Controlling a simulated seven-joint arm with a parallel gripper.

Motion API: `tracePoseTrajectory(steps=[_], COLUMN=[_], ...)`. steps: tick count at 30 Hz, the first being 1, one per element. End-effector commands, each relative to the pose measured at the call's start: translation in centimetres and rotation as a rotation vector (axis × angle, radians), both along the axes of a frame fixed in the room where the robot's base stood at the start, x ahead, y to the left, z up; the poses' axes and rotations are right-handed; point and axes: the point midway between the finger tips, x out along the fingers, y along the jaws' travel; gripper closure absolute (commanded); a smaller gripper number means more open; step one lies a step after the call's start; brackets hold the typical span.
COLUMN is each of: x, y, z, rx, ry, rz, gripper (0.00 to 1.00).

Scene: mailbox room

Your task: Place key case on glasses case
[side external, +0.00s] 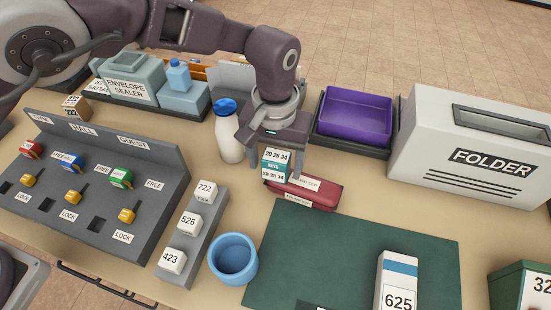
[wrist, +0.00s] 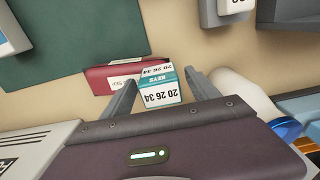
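The key case (side external: 275,165) is a small white and teal box marked KEYS and 20 26 34. It stands upright between my gripper's fingers, over the red glasses case (side external: 318,194); the wrist view shows the key case (wrist: 161,94) overlapping the right end of the glasses case (wrist: 112,76). It appears to rest there, but the contact underneath is hidden. My gripper (side external: 280,160) points down around the key case. In the wrist view its fingers (wrist: 160,88) stand on both sides with narrow gaps, so it looks open.
A white bottle with a blue cap (side external: 228,130) stands close left of my gripper. A purple tray (side external: 356,110) and FOLDER box (side external: 470,140) are behind to the right. A blue cup (side external: 233,262) and green mat (side external: 330,262) lie in front.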

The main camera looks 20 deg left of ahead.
Motion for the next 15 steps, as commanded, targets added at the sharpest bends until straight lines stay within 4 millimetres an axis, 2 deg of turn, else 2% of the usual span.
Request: tracePoseTrajectory(steps=[8, 11, 15], x=[0.0, 0.1, 0.1], y=[0.0, -0.1, -0.1], z=[0.3, 1.9, 5.8], rx=[-0.001, -0.003, -0.005], ry=[-0.001, -0.004, -0.005], rz=[0.000, -0.001, -0.001], gripper=[0.31, 0.31, 0.31])
